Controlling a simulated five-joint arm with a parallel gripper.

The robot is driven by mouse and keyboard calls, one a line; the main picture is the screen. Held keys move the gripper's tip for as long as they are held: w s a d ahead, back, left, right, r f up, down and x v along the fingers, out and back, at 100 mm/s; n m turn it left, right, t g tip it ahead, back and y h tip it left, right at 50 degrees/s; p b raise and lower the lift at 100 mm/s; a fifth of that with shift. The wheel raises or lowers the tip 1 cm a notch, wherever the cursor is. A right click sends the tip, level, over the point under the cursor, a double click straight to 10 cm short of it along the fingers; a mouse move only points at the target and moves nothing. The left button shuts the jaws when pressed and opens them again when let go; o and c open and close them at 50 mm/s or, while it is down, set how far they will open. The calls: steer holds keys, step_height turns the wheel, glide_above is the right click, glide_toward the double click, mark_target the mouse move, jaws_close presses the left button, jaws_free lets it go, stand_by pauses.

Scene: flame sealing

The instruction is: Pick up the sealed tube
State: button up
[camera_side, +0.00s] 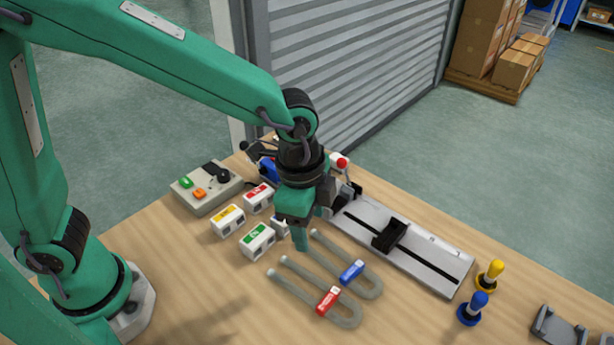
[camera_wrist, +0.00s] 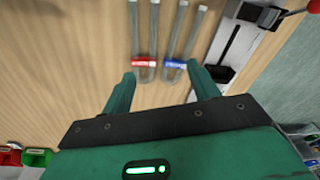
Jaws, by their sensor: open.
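Two grey U-shaped tubes lie flat on the wooden table in the side view. One has a red label (camera_side: 328,300), the other a blue label (camera_side: 352,272). I cannot tell which tube is sealed. In the wrist view, the red-labelled tube (camera_wrist: 144,73) and the blue-labelled tube (camera_wrist: 172,74) lie side by side, their bends toward my fingers. My gripper (camera_side: 301,245) is above the table near the straight ends of the tubes in the side view. In the wrist view, my gripper (camera_wrist: 160,75) is open, its fingers wide apart with nothing held.
A metal slide fixture (camera_side: 430,262) with a black block (camera_side: 389,235) stands behind the tubes. Several small labelled boxes, including a green one (camera_side: 258,240), and a control box (camera_side: 205,188) are at left. Yellow (camera_side: 490,276) and blue (camera_side: 472,309) handled tools stand at right.

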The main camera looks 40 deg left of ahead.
mark_target(329, 299)
steer(key=d+f+m, duration=0.1)
steer(key=d+f, duration=0.1)
steer(key=s+d+f+m, duration=0.1)
steer(key=d+f, duration=0.1)
steer(key=d+f+m+g, duration=0.1)
steer(key=d+f, duration=0.1)
steer(key=d, duration=0.1)
steer(key=shift+s+y, duration=0.3)
steer(key=shift+s, duration=0.1)
steer(key=shift+a+f, duration=0.1)
steer(key=shift+f, duration=1.2)
steer(key=shift+f, duration=0.1)
steer(key=shift+a+f, duration=0.1)
steer(key=shift+f, duration=2.4)
steer(key=c, duration=0.7)
